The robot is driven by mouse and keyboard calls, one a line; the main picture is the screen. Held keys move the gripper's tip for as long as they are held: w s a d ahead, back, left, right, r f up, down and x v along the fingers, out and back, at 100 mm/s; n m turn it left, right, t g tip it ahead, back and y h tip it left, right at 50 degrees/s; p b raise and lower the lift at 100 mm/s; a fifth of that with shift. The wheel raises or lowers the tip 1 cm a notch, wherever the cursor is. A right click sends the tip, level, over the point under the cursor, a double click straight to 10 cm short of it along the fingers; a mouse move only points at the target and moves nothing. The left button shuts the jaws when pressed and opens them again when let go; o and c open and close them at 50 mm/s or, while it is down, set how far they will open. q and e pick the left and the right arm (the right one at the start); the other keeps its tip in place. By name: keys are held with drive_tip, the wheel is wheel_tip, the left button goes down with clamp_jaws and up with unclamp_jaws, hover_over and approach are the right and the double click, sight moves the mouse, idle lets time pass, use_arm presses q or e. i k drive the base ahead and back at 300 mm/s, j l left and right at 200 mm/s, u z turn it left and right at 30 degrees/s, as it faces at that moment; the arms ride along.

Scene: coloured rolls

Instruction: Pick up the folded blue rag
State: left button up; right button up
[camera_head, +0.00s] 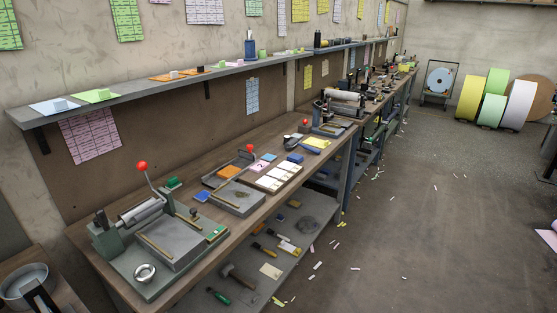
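A small flat blue piece (202,197) lies on the long wooden workbench (225,150), between the near green-grey press and the middle grey slab. A darker blue thing (295,158) lies farther along the bench, beside the white cards. Either could be the folded blue rag; both are too small to tell for sure. A flat light blue piece (269,157) lies near the pink card. Neither of my grippers can be made out in the head view.
The press (150,235) with a red-knobbed lever fills the near bench end. A lower shelf (245,285) holds a mallet and other tools. A metal bowl (25,285) stands at lower left. Coloured rolls (492,100) stand far right. The floor at right is open, with paper scraps.

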sight(294, 158)
drive_tip(key=i+l+u, duration=0.1)
drive_tip(key=u, duration=0.25)
drive_tip(key=i+l+u, duration=0.1)
drive_tip(key=l+u, duration=0.15)
drive_tip(key=u, duration=0.15)
drive_tip(key=i+l+u, duration=0.1)
drive_tip(key=u, duration=0.25)
drive_tip(key=l+u, duration=0.45)
drive_tip(key=l, duration=0.7)
drive_tip(key=l+u, duration=0.25)
drive_tip(key=l, duration=1.9)
